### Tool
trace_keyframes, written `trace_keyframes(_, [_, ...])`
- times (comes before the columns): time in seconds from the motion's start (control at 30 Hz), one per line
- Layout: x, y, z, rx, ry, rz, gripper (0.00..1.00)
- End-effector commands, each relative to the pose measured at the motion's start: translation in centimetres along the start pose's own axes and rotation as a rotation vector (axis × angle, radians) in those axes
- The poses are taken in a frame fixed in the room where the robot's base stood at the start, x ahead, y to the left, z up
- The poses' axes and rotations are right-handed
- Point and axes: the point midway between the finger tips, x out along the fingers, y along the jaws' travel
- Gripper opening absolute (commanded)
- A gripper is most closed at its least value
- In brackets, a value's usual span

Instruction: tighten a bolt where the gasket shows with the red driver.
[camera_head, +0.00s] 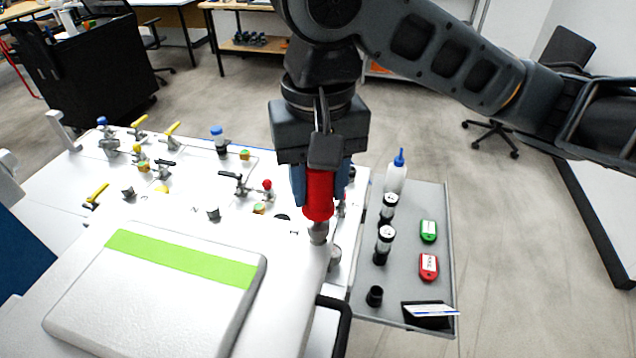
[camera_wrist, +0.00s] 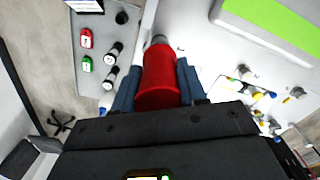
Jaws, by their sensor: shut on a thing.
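My gripper (camera_head: 319,190) is shut on the red driver (camera_head: 318,196) and holds it upright over the right edge of the white panel (camera_head: 180,215). In the wrist view the red driver (camera_wrist: 158,78) sits between the blue fingers. The driver's grey tip (camera_head: 318,232) points down near a grey metal fitting (camera_head: 334,256) at the panel edge. I cannot tell whether the tip touches a bolt. The gasket and bolt heads cannot be made out; the gripper and driver cover part of that area.
A white case with a green stripe (camera_head: 180,258) lies left of the driver. A grey tray (camera_head: 440,270) on the right holds a bottle (camera_head: 396,172), black-and-white cylinders, a green tag (camera_head: 428,231) and a red tag (camera_head: 428,266). Several valves (camera_head: 170,135) stand on the panel's far side.

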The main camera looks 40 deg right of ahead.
Motion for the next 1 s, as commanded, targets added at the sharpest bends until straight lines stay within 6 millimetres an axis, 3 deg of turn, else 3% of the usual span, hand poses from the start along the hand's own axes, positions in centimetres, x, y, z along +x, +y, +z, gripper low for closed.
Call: trace_keyframes(1.0, [-4.7, 0.0, 0.0, 0.001, 0.002, 0.0, 0.0])
